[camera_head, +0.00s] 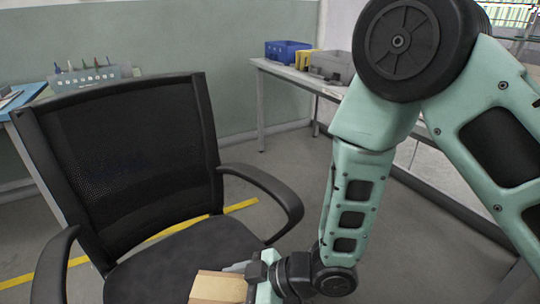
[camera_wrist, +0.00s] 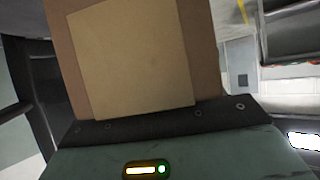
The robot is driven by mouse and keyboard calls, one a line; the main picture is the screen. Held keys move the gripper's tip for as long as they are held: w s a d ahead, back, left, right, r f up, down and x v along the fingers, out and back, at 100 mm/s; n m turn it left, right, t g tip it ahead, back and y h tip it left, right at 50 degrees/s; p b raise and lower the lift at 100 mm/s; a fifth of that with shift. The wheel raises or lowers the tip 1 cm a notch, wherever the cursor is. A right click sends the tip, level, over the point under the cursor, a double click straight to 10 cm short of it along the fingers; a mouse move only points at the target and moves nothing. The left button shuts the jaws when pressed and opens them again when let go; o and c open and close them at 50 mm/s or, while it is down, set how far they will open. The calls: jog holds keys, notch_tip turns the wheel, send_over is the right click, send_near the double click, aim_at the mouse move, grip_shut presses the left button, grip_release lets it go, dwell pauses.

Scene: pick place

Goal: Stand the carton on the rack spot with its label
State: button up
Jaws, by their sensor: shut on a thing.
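A brown cardboard carton (camera_head: 218,288) is at the bottom of the head view, in front of the seat of a black chair. My gripper (camera_head: 256,277) is shut on it from the right side; the fingertips are partly hidden. In the wrist view the carton (camera_wrist: 130,60) fills the upper middle, with a lighter tan panel on its face, close against the dark edge of my gripper. I cannot read a label on it. I cannot make out the rack spot in either view.
A black office chair (camera_head: 120,150) with armrests stands at left, close to the carton. A grey-white table (camera_head: 290,72) at the back holds a blue bin (camera_head: 287,51), yellow items and a grey bin (camera_head: 333,66). A blue table (camera_head: 22,96) is at far left. Grey floor shows between.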

jog(key=w+d+f+m+t+h, duration=0.2)
jog(key=w+d+m+t+h, duration=0.1)
jog(key=d, duration=1)
jog(key=w+d+f+m+t+h, duration=0.1)
jog(key=w+d+m+t+h, duration=0.3)
jog(key=w+d+m, duration=0.4)
jog(key=w+d+f+m+t+h, duration=0.2)
jog(key=w+d, duration=0.7)
jog(key=d, duration=1)
jog(key=m+t+h, duration=0.2)
jog(key=m+h, duration=0.1)
jog(key=m, duration=0.1)
jog(key=shift+f, duration=0.3)
notch_tip(320, 180, up, 25)
jog(key=p, duration=2.5)
jog(key=shift+v, duration=2.5)
